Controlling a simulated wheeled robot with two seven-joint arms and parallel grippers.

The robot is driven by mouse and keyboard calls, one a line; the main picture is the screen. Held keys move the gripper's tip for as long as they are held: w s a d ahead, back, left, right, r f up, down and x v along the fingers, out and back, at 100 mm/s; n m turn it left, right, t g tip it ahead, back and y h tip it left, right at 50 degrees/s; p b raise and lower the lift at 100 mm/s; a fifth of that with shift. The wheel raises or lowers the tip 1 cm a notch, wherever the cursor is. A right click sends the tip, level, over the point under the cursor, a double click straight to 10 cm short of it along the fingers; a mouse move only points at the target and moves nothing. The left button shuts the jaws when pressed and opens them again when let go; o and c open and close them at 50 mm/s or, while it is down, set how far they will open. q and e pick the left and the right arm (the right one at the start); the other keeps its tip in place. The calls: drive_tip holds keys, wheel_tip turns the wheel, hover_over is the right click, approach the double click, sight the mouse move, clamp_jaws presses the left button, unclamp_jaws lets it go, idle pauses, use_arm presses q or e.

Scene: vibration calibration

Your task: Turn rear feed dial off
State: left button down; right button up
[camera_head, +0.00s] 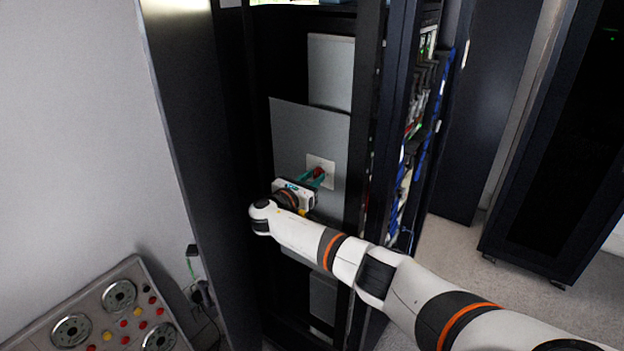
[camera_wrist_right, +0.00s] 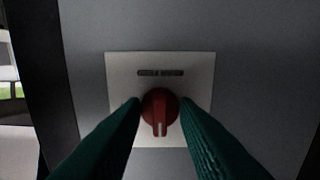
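The dial (camera_wrist_right: 158,108) is a red rotary knob on a pale square plate (camera_wrist_right: 190,66) with a dark label too blurred to read. A white line on the knob points down in the right wrist view. In the head view the plate (camera_head: 328,164) sits on a grey panel inside an open black cabinet. My right gripper (camera_head: 317,175) reaches into the cabinet at the plate. Its two green fingers (camera_wrist_right: 161,112) stand on either side of the knob, with small or no visible gaps; I cannot tell whether they touch it. My left gripper is not in view.
The cabinet's black side panel (camera_head: 190,130) stands left of the arm, and racks with blue cables (camera_head: 425,130) stand to the right. A console with round dials and coloured buttons (camera_head: 110,315) is at lower left. Bare floor (camera_head: 450,265) shows at right.

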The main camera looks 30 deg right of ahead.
drive_tip(key=shift+c, duration=0.7)
drive_tip(key=shift+f+m, duration=0.1)
drive_tip(key=shift+m, duration=0.2)
drive_tip(key=m+b, duration=0.2)
drive_tip(key=m, duration=0.1)
drive_tip(key=shift+f, duration=0.1)
drive_tip(key=m+b, duration=1.1)
drive_tip(key=shift+m+b, duration=0.3)
drive_tip(key=shift+b, duration=0.05)
drive_tip(key=shift+m+b, duration=1.4)
drive_tip(key=shift+b, duration=0.1)
